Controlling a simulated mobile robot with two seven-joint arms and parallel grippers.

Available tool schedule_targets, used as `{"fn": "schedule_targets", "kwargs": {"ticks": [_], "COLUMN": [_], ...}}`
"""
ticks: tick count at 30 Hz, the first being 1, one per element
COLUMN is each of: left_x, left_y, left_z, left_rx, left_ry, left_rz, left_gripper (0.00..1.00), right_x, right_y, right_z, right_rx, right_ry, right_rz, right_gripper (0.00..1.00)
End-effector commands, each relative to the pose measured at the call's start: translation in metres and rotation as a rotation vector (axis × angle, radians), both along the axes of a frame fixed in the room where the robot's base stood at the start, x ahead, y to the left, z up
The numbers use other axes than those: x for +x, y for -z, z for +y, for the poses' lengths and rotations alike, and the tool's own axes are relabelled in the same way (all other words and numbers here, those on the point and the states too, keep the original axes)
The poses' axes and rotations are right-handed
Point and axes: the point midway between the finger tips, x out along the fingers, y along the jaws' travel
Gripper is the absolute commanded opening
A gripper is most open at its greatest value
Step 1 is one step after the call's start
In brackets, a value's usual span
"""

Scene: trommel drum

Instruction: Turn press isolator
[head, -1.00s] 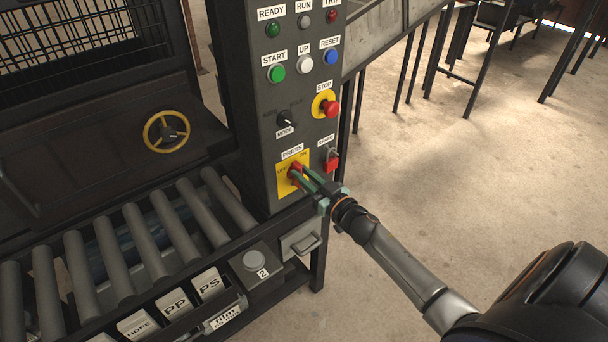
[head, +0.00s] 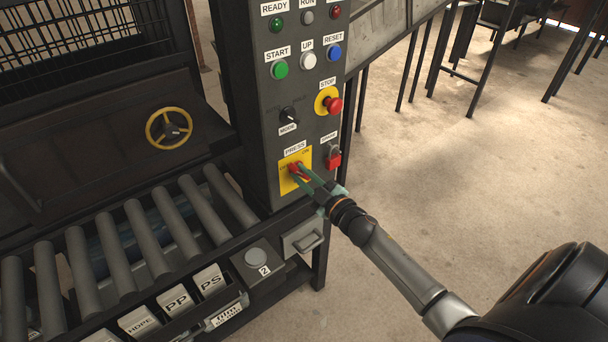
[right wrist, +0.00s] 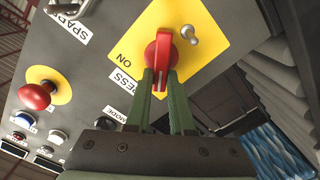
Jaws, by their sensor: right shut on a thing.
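The press isolator is a red handle (head: 295,170) on a yellow plate (head: 290,184), low on the grey control panel under the PRESS label. My right gripper (head: 301,172) reaches it from the lower right, its green fingers shut on the handle. In the right wrist view the fingers (right wrist: 162,84) lie on either side of the red handle (right wrist: 163,48), on the yellow plate (right wrist: 208,22) marked ON. A small metal pin (right wrist: 189,34) stands beside the handle there. The fingers partly hide the handle in the head view. My left gripper is not in view.
The MODE knob (head: 288,115) and red STOP button (head: 335,105) are above. A roller conveyor (head: 120,240) runs at left. A box with a round button (head: 256,258) is below.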

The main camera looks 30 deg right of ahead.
Motion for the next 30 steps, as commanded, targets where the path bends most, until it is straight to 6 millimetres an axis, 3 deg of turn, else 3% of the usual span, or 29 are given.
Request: {"fn": "schedule_targets", "kwargs": {"ticks": [18, 30], "left_x": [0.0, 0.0], "left_y": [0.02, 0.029], "left_z": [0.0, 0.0], "left_rx": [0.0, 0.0], "left_ry": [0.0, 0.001], "left_rz": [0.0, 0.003], "left_gripper": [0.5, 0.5], "right_x": [-0.001, -0.001], "right_y": [0.011, 0.014], "right_z": [0.006, 0.007], "right_rx": [-0.576, -0.819], "right_ry": [-0.001, -0.001], "right_rz": [-0.045, -0.064], "right_gripper": [0.0, 0.0]}}
